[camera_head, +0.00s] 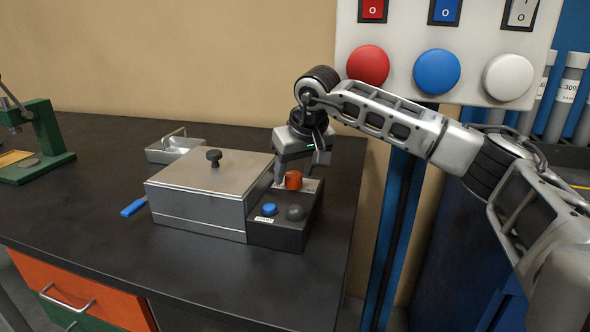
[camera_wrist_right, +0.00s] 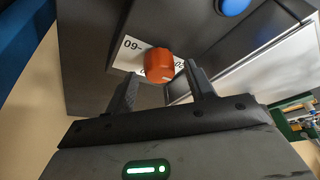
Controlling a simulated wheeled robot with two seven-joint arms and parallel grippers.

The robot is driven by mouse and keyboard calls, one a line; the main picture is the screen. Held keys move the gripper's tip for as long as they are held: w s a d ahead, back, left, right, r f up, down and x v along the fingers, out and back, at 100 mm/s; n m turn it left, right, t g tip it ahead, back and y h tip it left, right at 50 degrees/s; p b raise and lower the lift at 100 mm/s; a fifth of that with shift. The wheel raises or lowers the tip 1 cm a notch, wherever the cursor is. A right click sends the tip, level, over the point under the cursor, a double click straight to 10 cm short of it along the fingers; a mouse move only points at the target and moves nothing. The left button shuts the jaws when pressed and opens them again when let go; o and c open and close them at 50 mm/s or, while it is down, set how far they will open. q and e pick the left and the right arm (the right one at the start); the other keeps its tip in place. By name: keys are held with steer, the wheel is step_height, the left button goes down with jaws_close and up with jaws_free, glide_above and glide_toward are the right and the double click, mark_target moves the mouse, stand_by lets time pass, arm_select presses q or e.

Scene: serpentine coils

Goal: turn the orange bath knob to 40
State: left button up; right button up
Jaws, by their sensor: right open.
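The orange knob (camera_head: 293,180) sits on the dark control panel (camera_head: 287,235) at the right end of the metal bath (camera_head: 205,190). It also shows in the right wrist view (camera_wrist_right: 159,67), with a white scale label (camera_wrist_right: 132,55) partly hidden behind it. The label shows "09"; I cannot read where the knob points. My right gripper (camera_head: 283,179) is at the knob from behind and above. In the right wrist view its two fingers (camera_wrist_right: 163,88) are apart, with the knob just beyond and between their tips. I cannot tell whether they touch it. My left gripper is not in view.
A blue button (camera_head: 270,209) and a dark round knob (camera_head: 295,212) are on the same panel. The bath lid has a black knob (camera_head: 214,157). A metal tray (camera_head: 175,148) stands behind the bath; a blue-handled tool (camera_head: 134,207) lies left. The front tabletop is clear.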

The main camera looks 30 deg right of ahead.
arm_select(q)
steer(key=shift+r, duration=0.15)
arm_select(e)
steer(key=shift+f, duration=0.1)
steer(key=shift+c, duration=0.8)
steer(key=c, duration=0.8)
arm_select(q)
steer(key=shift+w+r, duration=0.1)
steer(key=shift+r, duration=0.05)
